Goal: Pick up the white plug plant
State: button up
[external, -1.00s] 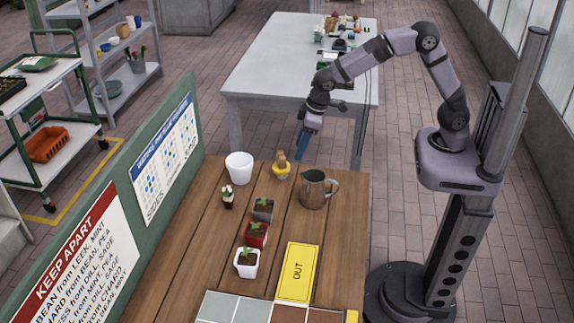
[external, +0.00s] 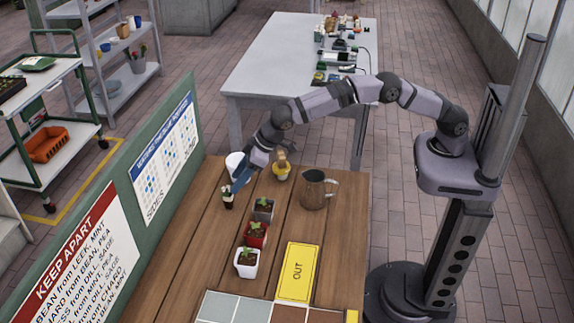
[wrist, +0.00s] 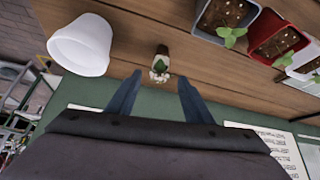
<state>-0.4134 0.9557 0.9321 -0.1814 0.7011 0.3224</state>
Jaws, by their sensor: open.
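A small plug plant with white flowers (external: 228,198) stands on the wooden bench. In the wrist view the white-flowered plug plant (wrist: 161,66) appears just beyond the gap between my fingertips. My gripper (external: 240,180) is open and empty, low over the bench's far left part, close to the plug plant. In the wrist view both blue fingers of my gripper (wrist: 159,88) are apart with nothing between them. The exact distance to the plant is hard to tell.
A white pot (external: 234,161) stands partly behind my gripper. Nearer are grey (external: 263,210), red (external: 255,235) and white (external: 246,263) seedling pots. A green board (external: 120,203) edges the left.

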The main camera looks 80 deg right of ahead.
aim_at(228, 192)
jog(key=shift+p+x, duration=0.3)
jog(key=shift+x, duration=0.65)
jog(key=shift+p+x, duration=0.95)
jog(key=shift+x, duration=1.6)
jog(key=c, duration=1.1)
